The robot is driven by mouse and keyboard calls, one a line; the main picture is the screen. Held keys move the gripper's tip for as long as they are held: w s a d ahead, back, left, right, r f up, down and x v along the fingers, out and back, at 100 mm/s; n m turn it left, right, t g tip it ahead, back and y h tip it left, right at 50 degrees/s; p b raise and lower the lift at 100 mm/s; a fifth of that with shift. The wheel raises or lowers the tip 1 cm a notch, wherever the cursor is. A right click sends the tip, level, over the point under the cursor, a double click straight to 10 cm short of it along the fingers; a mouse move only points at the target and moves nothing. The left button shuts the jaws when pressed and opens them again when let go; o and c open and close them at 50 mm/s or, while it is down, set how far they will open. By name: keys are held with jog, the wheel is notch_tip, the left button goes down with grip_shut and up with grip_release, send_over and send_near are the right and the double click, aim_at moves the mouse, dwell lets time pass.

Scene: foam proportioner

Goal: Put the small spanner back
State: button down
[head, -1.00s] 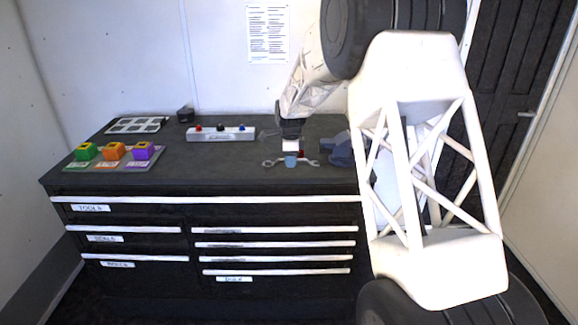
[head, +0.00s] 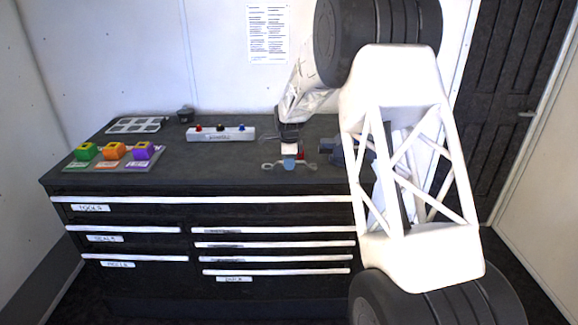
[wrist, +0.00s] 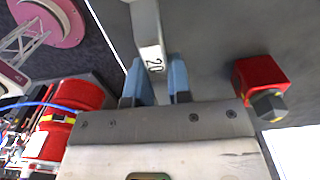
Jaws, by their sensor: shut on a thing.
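My gripper (head: 289,160) is over the right part of the bench top, pointing down. In the wrist view its blue fingertips (wrist: 159,82) are shut on the shaft of a grey spanner (wrist: 149,38) marked "20". In the head view the spanner (head: 271,167) lies crosswise, with an end showing on each side of the fingers. I cannot tell whether it touches the bench. Its far end runs out of the wrist view.
The dark bench (head: 215,165) has labelled drawers. A red block with a hex bolt (wrist: 262,85) is beside my gripper. A blue fixture (head: 332,150) stands to the right. A button box (head: 221,134), coloured blocks (head: 114,151) and a pale tray (head: 137,125) are further left.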

jog(key=shift+f, duration=0.5)
jog(key=shift+f, duration=0.15)
jog(key=c, duration=1.1)
grip_release()
jog(key=shift+o, duration=0.2)
notch_tip(320, 180, up, 12)
